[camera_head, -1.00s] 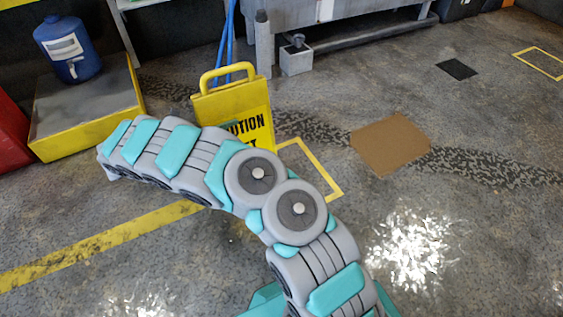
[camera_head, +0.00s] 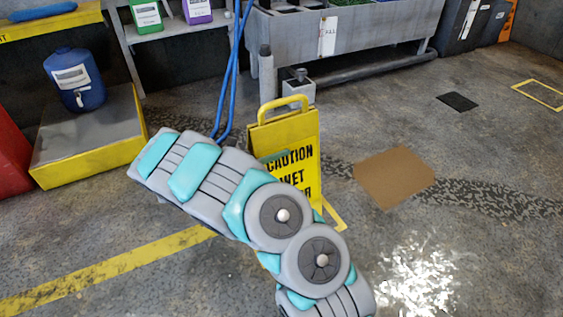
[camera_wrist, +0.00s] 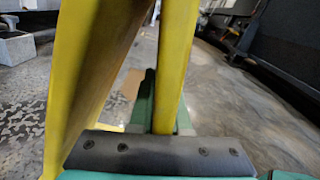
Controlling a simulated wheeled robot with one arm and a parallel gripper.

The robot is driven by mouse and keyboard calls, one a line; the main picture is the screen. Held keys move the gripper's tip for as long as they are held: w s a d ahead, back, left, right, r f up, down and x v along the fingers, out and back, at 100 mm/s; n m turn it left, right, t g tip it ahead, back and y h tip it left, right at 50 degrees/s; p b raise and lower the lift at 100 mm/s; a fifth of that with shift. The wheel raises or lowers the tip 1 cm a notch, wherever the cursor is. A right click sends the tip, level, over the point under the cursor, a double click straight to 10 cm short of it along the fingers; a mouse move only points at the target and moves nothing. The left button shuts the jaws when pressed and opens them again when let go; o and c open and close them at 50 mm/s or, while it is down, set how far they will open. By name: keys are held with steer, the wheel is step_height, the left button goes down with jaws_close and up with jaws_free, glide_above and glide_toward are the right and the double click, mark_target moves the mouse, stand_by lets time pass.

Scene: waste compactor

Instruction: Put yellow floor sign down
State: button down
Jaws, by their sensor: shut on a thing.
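The yellow floor sign (camera_head: 287,140) stands upright in the head view, just behind my arm, with its looped handle on top and black "CAUTION WET" lettering facing me. My arm hides its lower left part, so I cannot tell whether its feet touch the floor. In the wrist view, the sign (camera_wrist: 90,70) fills the left and middle as two yellow panels spread apart. My gripper (camera_wrist: 166,105) is shut on one panel's edge, with a green finger on each side of it. In the head view my gripper is mostly hidden behind the arm.
A brown cardboard sheet (camera_head: 394,177) lies flat on the floor right of the sign. A yellow-edged platform (camera_head: 88,145) with a blue jug (camera_head: 75,80) stands at left. A grey bench (camera_head: 350,38) runs along the back. Open floor lies to the right.

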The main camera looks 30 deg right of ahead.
mark_target(281, 161)
steer(key=shift+s+d+f, duration=0.1)
steer(key=shift+d+f, duration=0.1)
steer(key=shift+d, duration=0.15)
steer(key=shift+f+b, duration=0.5)
steer(key=shift+f, duration=1.05)
steer(key=c, duration=0.9)
jaws_free()
steer(key=shift+f, duration=0.2)
steer(key=shift+r, duration=0.15)
steer(key=a+p, duration=0.2)
steer(key=a, duration=1)
steer(key=shift+s, duration=0.2)
